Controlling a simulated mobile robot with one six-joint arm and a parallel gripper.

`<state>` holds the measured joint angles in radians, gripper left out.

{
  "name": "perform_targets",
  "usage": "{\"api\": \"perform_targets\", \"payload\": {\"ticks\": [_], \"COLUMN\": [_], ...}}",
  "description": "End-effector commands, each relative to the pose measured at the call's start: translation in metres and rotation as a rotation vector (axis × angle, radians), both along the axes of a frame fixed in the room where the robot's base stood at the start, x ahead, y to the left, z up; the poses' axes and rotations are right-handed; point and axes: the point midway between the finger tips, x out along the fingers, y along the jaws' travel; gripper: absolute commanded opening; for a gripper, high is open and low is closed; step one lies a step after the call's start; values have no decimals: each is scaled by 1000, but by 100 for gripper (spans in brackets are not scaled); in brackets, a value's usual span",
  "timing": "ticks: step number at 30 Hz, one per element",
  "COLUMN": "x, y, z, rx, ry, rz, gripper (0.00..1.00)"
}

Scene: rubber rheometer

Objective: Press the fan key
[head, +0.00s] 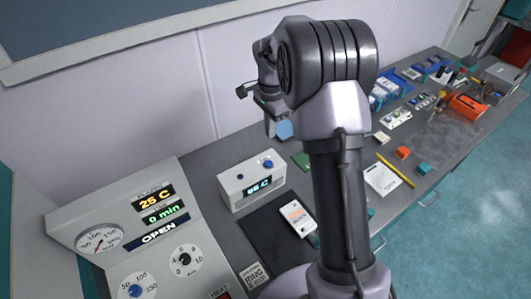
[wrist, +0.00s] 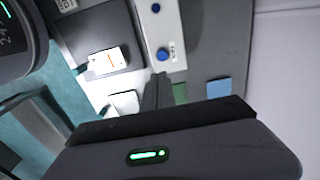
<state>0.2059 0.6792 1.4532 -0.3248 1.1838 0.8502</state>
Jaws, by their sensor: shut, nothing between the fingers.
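No key with a readable fan label shows. A white box (head: 252,189) with a lit display stands on the grey bench. My gripper (head: 268,127) is shut and empty, held in the air beyond the box. In the wrist view its dark fingers (wrist: 157,90) show just below the box's end, apart from the blue part as far as I can tell.
A control console (head: 160,235) with dials and lit readouts stands at the left. A blue block (head: 284,130) and a green piece (head: 302,160) lie beyond the box. Many small items fill the right bench.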

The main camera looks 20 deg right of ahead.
Motion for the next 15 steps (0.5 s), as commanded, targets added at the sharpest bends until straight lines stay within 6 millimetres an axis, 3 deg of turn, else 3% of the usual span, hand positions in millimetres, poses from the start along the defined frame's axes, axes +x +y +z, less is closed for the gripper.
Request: {"api": "perform_targets", "payload": {"ticks": [5,15], "x": [-1,-1], "y": [0,1], "z": [-18,-91], "rx": [0,1], "ry": [4,4], "rz": [2,2], "gripper": [0,0]}}
